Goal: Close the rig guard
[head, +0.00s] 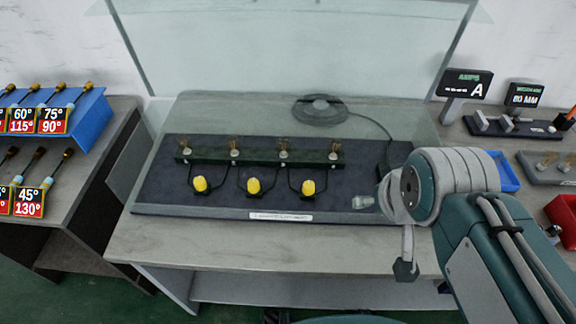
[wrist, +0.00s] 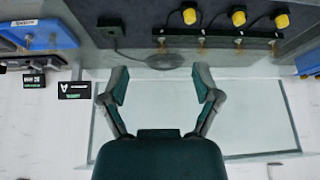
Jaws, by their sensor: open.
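The rig guard (head: 290,50) is a clear, glass-like panel. In the head view it stands raised and leaning back behind the rig, with clear side panes at the left and right. Under it, the rig's dark base (head: 160,198) carries a green bar (head: 265,157) and yellow-capped parts. In the wrist view the guard (wrist: 250,115) shows as a pale pane beyond my fingers. My gripper (wrist: 160,84) is open, with nothing between its fingers. I cannot tell whether it touches the pane. In the head view my arm covers the right side of the rig and most of the gripper.
A blue rack (head: 75,120) of angle-labelled tools stands on the left bench. At the right are an amps sign (head: 465,84), a millimetre sign (head: 525,94), a blue tray (head: 503,170) and a red bin (head: 565,215). The table's front strip (head: 260,245) is clear.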

